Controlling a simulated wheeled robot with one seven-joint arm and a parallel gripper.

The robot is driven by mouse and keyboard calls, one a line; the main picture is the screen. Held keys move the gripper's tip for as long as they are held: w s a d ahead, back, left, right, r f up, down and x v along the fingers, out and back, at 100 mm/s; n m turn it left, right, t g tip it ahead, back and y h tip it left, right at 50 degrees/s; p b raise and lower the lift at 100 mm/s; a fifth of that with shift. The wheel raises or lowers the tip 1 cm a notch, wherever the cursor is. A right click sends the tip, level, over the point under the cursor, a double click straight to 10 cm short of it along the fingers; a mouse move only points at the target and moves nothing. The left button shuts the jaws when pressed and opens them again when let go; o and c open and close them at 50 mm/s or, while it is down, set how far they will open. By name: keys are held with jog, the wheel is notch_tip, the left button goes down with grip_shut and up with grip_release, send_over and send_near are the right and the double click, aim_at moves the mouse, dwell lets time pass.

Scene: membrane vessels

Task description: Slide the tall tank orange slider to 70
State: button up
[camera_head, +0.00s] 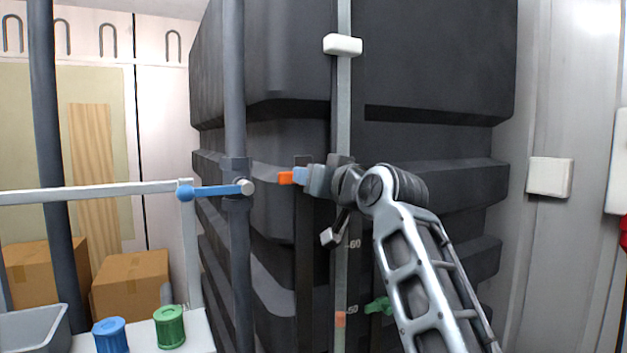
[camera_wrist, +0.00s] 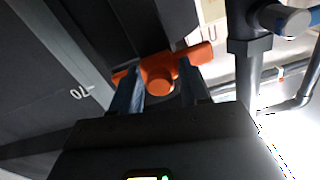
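The orange slider (camera_wrist: 160,75) is a crossbar with a round knob, seen in the wrist view close to the 70 mark on the pale scale strip. Its orange end (camera_head: 286,177) shows in the head view at the fingertips. My gripper (camera_head: 301,176) points left in the head view. In the wrist view my gripper's blue fingers (camera_wrist: 160,90) are on either side of the knob, close against it. The tall dark tank (camera_head: 430,60) stands behind. Its scale strip (camera_head: 342,285) shows 60 and 50 below my gripper; my wrist covers the 70 there.
A grey pipe (camera_head: 236,100) with a blue-handled valve (camera_head: 215,190) stands just left of the slider. A small orange marker (camera_head: 340,319) is near 50 on the strip, and a green valve (camera_head: 378,305) is beside it. A white clip (camera_head: 343,44) is higher up.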

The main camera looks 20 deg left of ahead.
jog(key=shift+o, duration=0.8)
jog(key=shift+r, duration=0.25)
jog(key=shift+s+d+f, duration=0.1)
jog(key=shift+s+d, duration=0.05)
jog(key=b+v, duration=0.1)
jog(key=v, duration=0.6)
jog(key=shift+b, duration=0.4)
jog(key=shift+s+d, duration=0.1)
jog(key=shift+s, duration=0.05)
